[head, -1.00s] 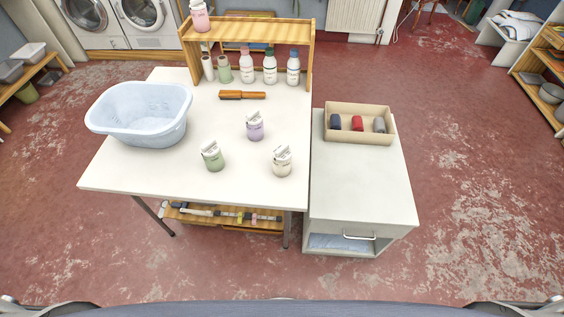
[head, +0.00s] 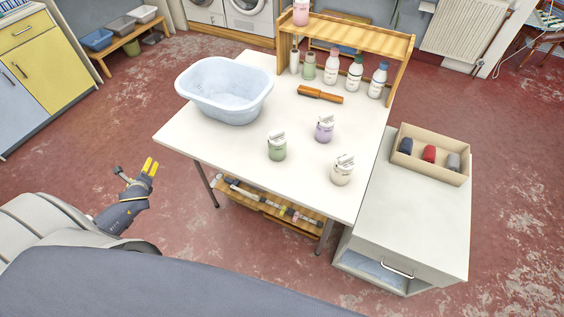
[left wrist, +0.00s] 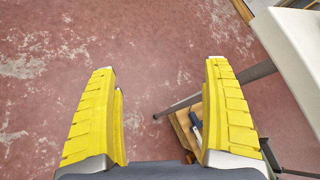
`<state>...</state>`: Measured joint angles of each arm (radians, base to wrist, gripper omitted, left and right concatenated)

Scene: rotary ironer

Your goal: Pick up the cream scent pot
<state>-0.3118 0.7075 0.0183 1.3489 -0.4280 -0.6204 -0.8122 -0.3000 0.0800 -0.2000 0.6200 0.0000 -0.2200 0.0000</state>
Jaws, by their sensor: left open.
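The cream scent pot (head: 342,173) stands upright near the front right corner of the white table (head: 225,147), with a pale tag or clip at its top. A green pot (head: 277,148) stands to its left and a lilac pot (head: 324,130) behind it. My left gripper (head: 150,167) is left of the table, over the floor, well away from the pots. Its yellow fingers are apart and empty, as the left wrist view (left wrist: 165,120) also shows. The cream pot is not in the left wrist view. My right gripper is not in view.
A pale blue basin (head: 225,110) stands on the table's left. A brush (head: 320,94) and a wooden shelf with several bottles (head: 355,75) are at the back. Right of the table, a box (head: 440,173) of rolls sits on a white cabinet (head: 400,215). A low shelf (head: 262,203) is beneath the table.

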